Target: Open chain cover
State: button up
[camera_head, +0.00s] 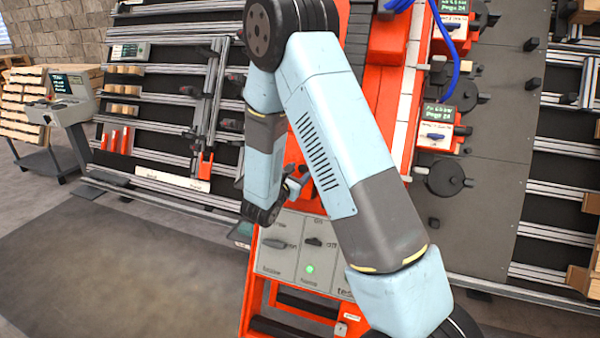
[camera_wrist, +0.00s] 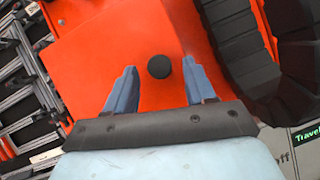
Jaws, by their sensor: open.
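In the wrist view an orange-red panel (camera_wrist: 120,40), which looks like the chain cover, fills the middle. A round black knob (camera_wrist: 159,66) sits on it. My gripper (camera_wrist: 160,82) is open, with one blue finger on each side of the knob. I cannot tell whether the fingers reach down to it or are still above it. In the head view my blue and grey arm covers much of the orange machine (camera_head: 390,75). The knob and most of the cover are hidden there, and my gripper is only partly seen behind the arm.
A ribbed black track or belt (camera_wrist: 237,50) runs close to the right of the panel in the wrist view. A grey control panel (camera_head: 300,255) with switches and a green light is low on the machine. Slatted racks (camera_head: 160,100) stand at the left. The floor (camera_head: 110,270) at the lower left is clear.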

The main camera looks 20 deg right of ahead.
jog(key=shift+w+d, duration=0.4)
jog(key=shift+w, duration=0.05)
jog(key=shift+c, duration=0.3)
grip_shut()
